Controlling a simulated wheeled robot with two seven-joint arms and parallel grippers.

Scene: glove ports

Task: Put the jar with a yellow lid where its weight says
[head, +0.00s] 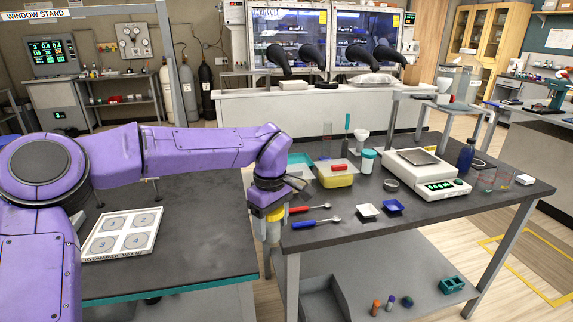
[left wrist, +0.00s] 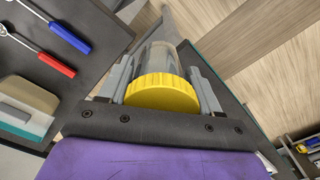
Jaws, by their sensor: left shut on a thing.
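My left gripper (head: 268,228) is shut on the jar with a yellow lid (head: 275,214) and points down. The jar is beside the left edge of the right-hand table, by the gap between the tables. In the left wrist view the yellow lid (left wrist: 162,95) sits between the two fingers, with the clear jar body beyond it. A white board (head: 119,236) with grey circles numbered 1 to 4 lies on the left table; its small front lettering is only partly readable. A white balance (head: 425,174) with a green display stands on the right table; its reading is too small to tell.
A red-handled spoon (head: 312,208) and a blue-handled spoon (head: 315,222) lie near the jar. A yellow tub (head: 335,176), a teal-lidded container (head: 367,161), weighing dishes and glassware crowd the right table. The left table (head: 200,240) is clear right of the board.

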